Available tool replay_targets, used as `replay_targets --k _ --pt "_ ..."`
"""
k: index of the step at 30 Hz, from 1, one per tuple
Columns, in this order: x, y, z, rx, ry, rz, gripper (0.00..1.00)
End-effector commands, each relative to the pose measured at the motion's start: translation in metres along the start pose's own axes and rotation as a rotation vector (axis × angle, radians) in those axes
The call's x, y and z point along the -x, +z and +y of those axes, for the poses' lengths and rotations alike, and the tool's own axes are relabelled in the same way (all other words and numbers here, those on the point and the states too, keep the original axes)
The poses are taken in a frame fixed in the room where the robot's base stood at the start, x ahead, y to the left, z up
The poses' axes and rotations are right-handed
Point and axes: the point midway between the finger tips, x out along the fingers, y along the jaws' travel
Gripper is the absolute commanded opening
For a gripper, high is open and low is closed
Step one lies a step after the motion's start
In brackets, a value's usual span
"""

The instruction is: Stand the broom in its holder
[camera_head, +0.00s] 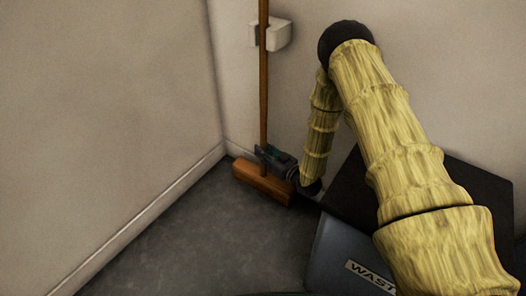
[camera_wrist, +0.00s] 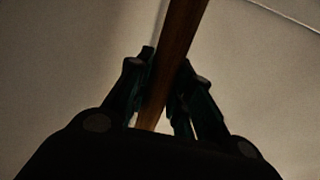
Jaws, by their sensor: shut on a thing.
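The broom stands upright near the room corner in the head view, with a long brown handle (camera_head: 263,90) and a wooden block head (camera_head: 262,183) at floor level. The holder (camera_head: 272,34) is a small white wall bracket with a dark clip. The handle passes in front of its left part; I cannot tell whether the clip grips it. My gripper (camera_head: 265,155) is shut on the handle low down, just above the head. In the wrist view the brown handle (camera_wrist: 178,45) runs between the two dark fingers of my gripper (camera_wrist: 163,85).
A grey bin (camera_head: 338,262) with a "WAST" label stands at the lower right, beside a dark box-like surface (camera_head: 345,190) under my arm. Walls meet in the corner just left of the broom. The grey floor (camera_head: 200,245) at left is clear.

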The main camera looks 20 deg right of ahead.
Motion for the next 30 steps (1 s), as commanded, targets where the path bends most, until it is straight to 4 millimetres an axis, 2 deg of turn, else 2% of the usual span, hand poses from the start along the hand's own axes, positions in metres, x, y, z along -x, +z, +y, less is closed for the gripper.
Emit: replay_targets --k 14,15,18,30 --pt "-0.0009 0.0045 0.0003 0.001 0.0 0.004 0.0" --pt "-0.0009 0.0039 0.0003 0.001 0.0 0.004 0.29" --pt "-0.0006 0.0044 0.0002 0.0 0.0 0.003 0.47" --pt "0.0055 0.0071 0.0 -0.001 0.001 -0.003 0.47"
